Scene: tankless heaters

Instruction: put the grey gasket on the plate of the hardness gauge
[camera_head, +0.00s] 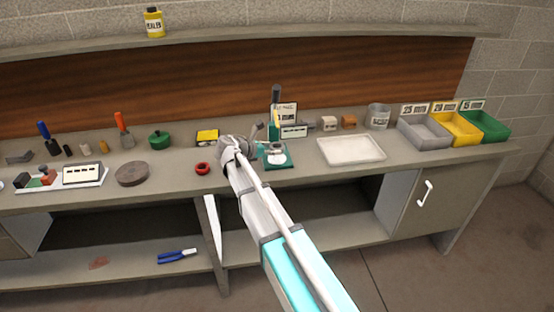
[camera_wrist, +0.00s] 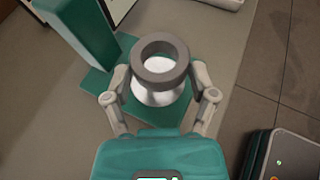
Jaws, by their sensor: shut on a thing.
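The grey gasket (camera_wrist: 160,78) is a thick ring held between the two fingertips of my gripper (camera_wrist: 160,75) in the wrist view. Behind it is the round white plate (camera_wrist: 162,96) of the hardness gauge, partly covered by the ring. The ring looks held above the plate; the exact gap cannot be told. The gauge has a teal base (camera_wrist: 95,82) and a teal column (camera_wrist: 75,35). In the head view the gauge's white plate (camera_head: 277,159) shows at the front of its base, with my gripper (camera_head: 266,148) just over it from the left.
A white tray (camera_head: 351,150) lies right of the gauge, before a metal bucket (camera_head: 379,116). Grey (camera_head: 424,133), yellow (camera_head: 458,129) and green bins (camera_head: 486,126) stand at the right. A red ring (camera_head: 202,168) and a brown disc (camera_head: 132,173) lie to the left.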

